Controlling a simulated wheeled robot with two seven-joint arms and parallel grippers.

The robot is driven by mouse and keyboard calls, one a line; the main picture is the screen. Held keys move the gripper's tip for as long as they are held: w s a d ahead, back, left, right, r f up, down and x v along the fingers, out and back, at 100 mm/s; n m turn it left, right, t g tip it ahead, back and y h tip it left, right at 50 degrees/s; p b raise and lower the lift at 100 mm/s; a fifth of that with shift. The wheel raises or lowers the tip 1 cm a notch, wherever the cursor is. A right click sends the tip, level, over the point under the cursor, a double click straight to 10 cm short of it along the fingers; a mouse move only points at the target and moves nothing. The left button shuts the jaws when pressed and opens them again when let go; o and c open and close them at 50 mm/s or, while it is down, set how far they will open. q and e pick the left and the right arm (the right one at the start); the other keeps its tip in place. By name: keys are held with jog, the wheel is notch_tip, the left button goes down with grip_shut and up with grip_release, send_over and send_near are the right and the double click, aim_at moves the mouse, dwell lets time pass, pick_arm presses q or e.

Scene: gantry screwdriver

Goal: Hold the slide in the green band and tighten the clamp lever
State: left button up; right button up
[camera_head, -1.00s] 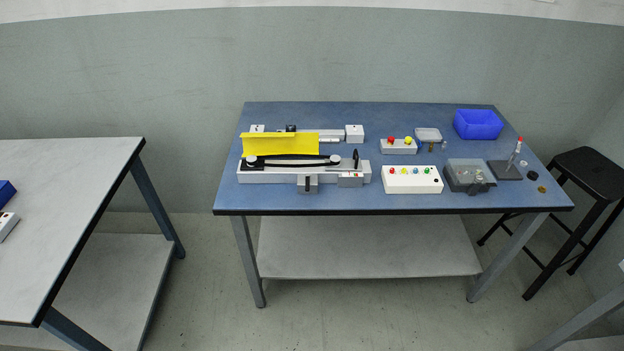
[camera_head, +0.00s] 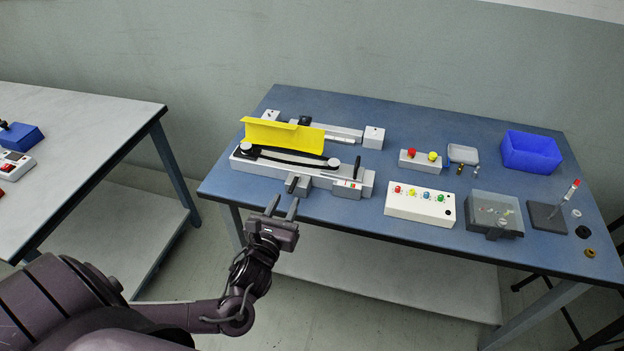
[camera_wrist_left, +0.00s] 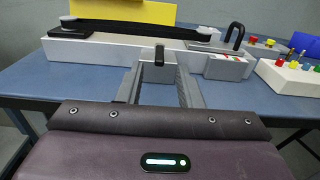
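The white gantry unit (camera_head: 250,168) with a black belt and yellow guard (camera_head: 284,135) stands at the table's left end. Its slide block (camera_head: 298,185), grey with a dark front piece, juts from the front. A black upright clamp lever (camera_head: 357,167) stands near the right end, above a small box with a red and green label (camera_head: 347,184); the green band is too small to make out surely. My left gripper (camera_head: 282,207) is open and empty, just in front of the slide block. In the left wrist view the slide block (camera_wrist_left: 158,71) shows between the spread fingers.
To the right stand a button panel (camera_head: 420,206), a smaller button box (camera_head: 421,161), a clear-lidded box (camera_head: 495,213), a blue bin (camera_head: 531,152) and a dark stand with a red-tipped tool (camera_head: 547,216). A second table (camera_head: 75,140) is at left.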

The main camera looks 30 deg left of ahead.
aim_at(294, 182)
pick_arm(q)
jog(key=x, duration=0.7)
jog(key=shift+w+a+r, duration=0.1)
jog(key=shift+w+r, duration=0.15)
jog(key=shift+w, duration=0.15)
grip_shut()
